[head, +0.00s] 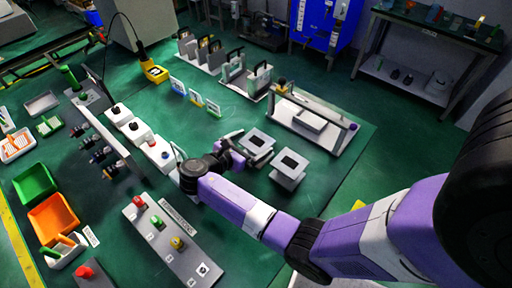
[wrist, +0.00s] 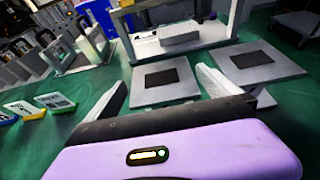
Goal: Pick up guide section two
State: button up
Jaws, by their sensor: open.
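My gripper (head: 238,150) is open and empty above the green bench, and its two pale fingers spread apart in the wrist view (wrist: 162,80). Just beyond the fingers stand two grey plate-topped stands with dark square centres: a nearer one (head: 257,132) and another to its right (head: 288,178). They also show in the wrist view, left (wrist: 146,95) and right (wrist: 285,68). Upright grey pieces with dark handles stand in a rack (head: 200,52) at the back and in a second holder (head: 246,80). I cannot read which piece is guide section two.
A grey frame (head: 345,136) with a block inside stands beyond the stands. Small coloured cards (head: 195,97) stand on the bench. A button panel (head: 170,240), white button boxes (head: 135,130) and green (head: 35,183) and orange (head: 53,217) bins lie left. Bench between cards and gripper is clear.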

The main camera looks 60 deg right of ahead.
aim_at(261, 139)
jog(key=shift+p+x, duration=0.4)
jog(key=shift+x, duration=2.45)
jog(key=shift+a+f, duration=0.1)
jog(key=shift+f, duration=0.05)
jog(key=c, duration=1.7)
jog(key=shift+c, duration=0.4)
jog(key=shift+r, duration=0.2)
